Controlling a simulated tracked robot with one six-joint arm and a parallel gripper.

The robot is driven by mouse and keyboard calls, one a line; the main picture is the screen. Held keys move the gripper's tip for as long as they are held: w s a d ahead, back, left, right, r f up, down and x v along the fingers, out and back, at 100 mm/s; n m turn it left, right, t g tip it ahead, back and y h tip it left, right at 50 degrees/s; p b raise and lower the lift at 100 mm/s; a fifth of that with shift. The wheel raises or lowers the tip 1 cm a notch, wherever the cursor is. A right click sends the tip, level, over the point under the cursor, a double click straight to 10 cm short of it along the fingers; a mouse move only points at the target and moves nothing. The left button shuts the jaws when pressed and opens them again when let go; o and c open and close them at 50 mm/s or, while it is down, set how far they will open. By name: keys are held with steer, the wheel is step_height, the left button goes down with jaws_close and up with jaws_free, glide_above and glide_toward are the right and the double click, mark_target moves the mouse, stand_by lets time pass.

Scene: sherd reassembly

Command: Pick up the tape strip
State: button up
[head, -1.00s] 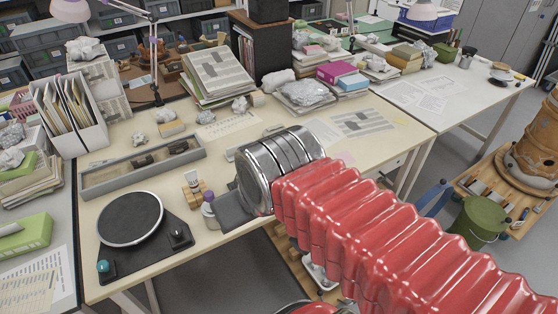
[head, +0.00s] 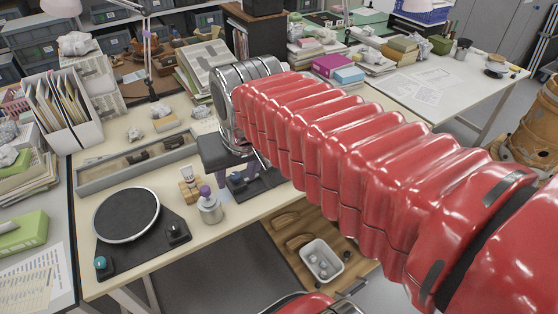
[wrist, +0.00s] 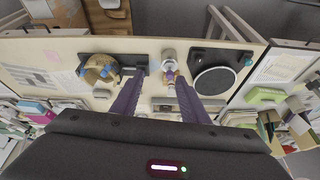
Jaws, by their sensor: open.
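A small wooden block (head: 189,190) stands on the bench with a small pale piece (head: 187,174) upright on it. This piece may be the tape strip, but it is too small to be sure. In the wrist view the bottle (wrist: 169,60) and the block lie just beyond the fingertips. In the head view my arm hides part of the gripper and the bench behind it.
A black turntable (head: 127,214) is at the bench's left front. A long grey tray (head: 138,163) lies behind it. A brown pot (wrist: 99,69) on a dark base is left of the fingers in the wrist view. A white tub (head: 322,262) sits below the bench.

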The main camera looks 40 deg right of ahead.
steer(key=w+d+f+m+g, duration=0.15)
steer(key=w+d+m, duration=0.25)
steer(key=w+d, duration=0.75)
steer(key=w+d+f+m+g, duration=0.1)
steer(key=w+d+f, duration=0.2)
steer(key=d, duration=0.3)
steer(key=w+d+f+m+g, duration=0.1)
steer(key=w+d+f+m, duration=0.1)
steer(key=w+d+f, duration=0.2)
steer(key=shift+w+d+g+y, duration=0.2)
steer(key=shift+d+g+y, duration=0.2)
steer(key=shift+d, duration=0.7)
steer(key=shift+f, duration=0.15)
steer(key=shift+w+a+f, duration=0.1)
steer(key=shift+f, duration=2.05)
steer(key=shift+w+a+f, duration=0.1)
steer(key=shift+f, duration=2)
steer(key=shift+f, duration=2.65)
